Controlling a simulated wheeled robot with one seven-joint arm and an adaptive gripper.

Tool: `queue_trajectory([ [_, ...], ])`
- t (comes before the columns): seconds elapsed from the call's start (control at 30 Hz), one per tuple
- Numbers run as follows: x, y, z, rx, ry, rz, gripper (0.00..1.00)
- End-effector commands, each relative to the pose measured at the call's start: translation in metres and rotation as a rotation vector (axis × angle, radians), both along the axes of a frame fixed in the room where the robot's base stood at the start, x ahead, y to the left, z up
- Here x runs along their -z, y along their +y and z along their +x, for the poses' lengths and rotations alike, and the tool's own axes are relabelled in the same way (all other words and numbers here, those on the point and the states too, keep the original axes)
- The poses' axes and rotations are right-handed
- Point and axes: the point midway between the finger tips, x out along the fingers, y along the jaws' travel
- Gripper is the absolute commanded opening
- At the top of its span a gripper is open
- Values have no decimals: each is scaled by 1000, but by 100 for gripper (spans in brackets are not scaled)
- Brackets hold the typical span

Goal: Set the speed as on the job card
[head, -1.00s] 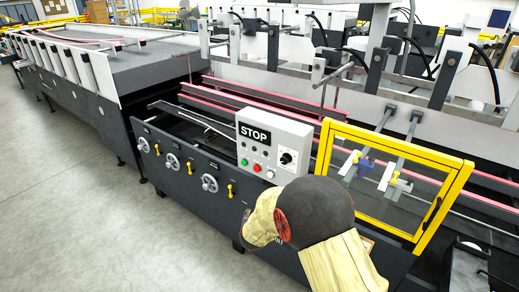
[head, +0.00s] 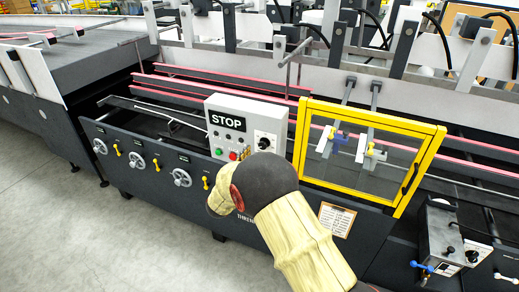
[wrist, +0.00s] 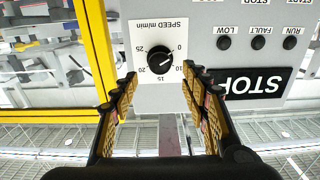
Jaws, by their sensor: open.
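The speed knob (wrist: 160,59) is black and round, on a white dial plate marked "SPEED m/min", upside down in the wrist view. Its pale mark seems to point to the upper right, towards the 0; the exact setting is hard to read. In the head view the knob (head: 265,142) sits on the right of the grey control box (head: 226,105). My gripper (wrist: 160,76) is open, its fingertips either side of and just below the knob in the wrist view, apparently not touching it. The job card (head: 337,220) hangs on the machine's front; its writing is too small to read.
A STOP label (head: 227,121), lamps and buttons share the box. A yellow-framed guard (head: 441,165) stands close to the right of the box. Handwheels (head: 182,177) line the front panel. Grey floor (head: 150,240) in front is clear.

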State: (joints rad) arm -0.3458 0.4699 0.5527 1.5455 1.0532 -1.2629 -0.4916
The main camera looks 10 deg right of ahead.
Motion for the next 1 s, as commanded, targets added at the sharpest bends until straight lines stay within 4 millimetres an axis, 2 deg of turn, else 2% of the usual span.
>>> queue_trajectory([
  [0.1, 0, -12, 16, 1, -1, 1, 46],
  [0.3, 0, -26, 36, -1, 0, 1, 46],
  [0.7, 0, -30, 42, -2, 1, 1, 46],
  [1.0, 0, -30, 42, -2, 0, 1, 29],
])
